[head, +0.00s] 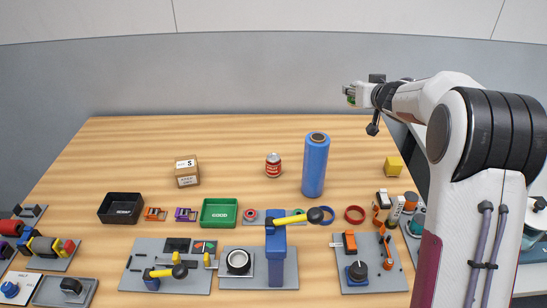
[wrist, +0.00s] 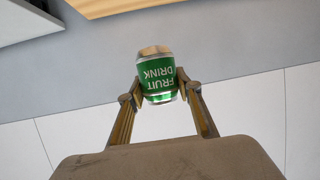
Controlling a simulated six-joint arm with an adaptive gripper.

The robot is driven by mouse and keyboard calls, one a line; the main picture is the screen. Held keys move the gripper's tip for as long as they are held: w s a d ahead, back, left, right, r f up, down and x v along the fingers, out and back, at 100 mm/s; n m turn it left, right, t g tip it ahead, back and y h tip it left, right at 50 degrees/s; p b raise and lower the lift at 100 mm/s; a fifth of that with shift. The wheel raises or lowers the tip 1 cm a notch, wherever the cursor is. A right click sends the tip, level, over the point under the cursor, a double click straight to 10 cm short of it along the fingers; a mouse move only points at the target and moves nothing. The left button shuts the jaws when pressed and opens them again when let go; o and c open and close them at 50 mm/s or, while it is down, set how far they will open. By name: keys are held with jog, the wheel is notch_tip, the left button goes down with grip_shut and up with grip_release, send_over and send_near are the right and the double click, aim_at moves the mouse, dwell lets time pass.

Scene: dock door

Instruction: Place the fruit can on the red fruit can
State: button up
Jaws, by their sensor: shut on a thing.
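The fruit can is green and silver with "FRUIT DRINK" lettering; it fills the middle of the wrist view (wrist: 157,78). My gripper (wrist: 157,92) is shut on its sides. In the head view my gripper (head: 353,94) is at the upper right, raised high over the back of the table, and a small green part of the can (head: 351,98) shows there, partly hidden. The red fruit can (head: 273,165) stands upright on the table, below and to the left of my gripper. It is well apart from the held can.
A tall blue cylinder (head: 315,165) stands just right of the red can. A cardboard box (head: 187,172) is to its left, and a green tray (head: 219,226) is in front. The table behind the red can is clear.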

jog(key=a+r, duration=0.1)
jog(key=a, duration=0.9)
send_over(273, 157)
jog(key=shift+f, duration=1.1)
jog(key=shift+n+y, duration=0.3)
jog(key=shift+y, duration=0.1)
jog(key=shift+f, duration=2.35)
jog(key=shift+f, duration=3.15)
jog(key=shift+f, duration=1.9)
jog(key=shift+f, duration=0.1)
